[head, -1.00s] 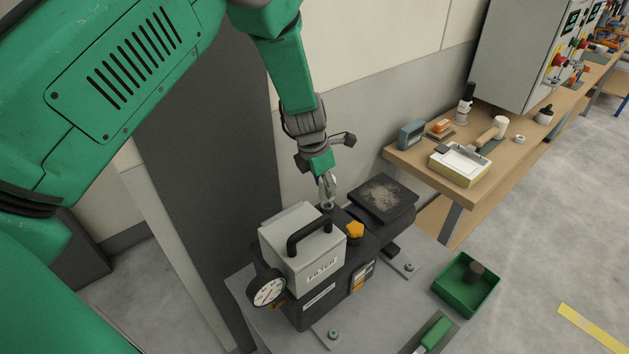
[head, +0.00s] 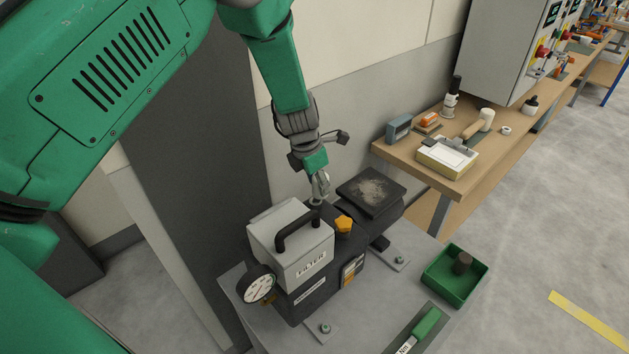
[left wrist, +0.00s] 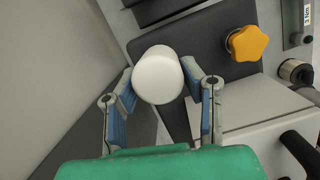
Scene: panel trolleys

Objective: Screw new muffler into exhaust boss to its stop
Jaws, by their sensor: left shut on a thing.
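The new muffler, a white round-topped cylinder (left wrist: 158,75), sits between the two blue-padded fingers of my left gripper (left wrist: 160,95) in the left wrist view. The gripper is shut on it. In the head view, my left gripper (head: 318,197) points down at the dark pump body (head: 322,297), just behind the grey filter box (head: 290,244). The exhaust boss is hidden under the muffler and fingers. I cannot tell how deep the muffler sits in it. My right gripper is in neither view.
Close to the gripper are the black handle (head: 297,228), an orange star knob (head: 344,224) and a dark flat plate (head: 371,192). A gauge (head: 257,287) is at the front. A green bin (head: 467,291) holds a brown cylinder (head: 462,263). A green-handled tool (head: 426,325) lies nearby.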

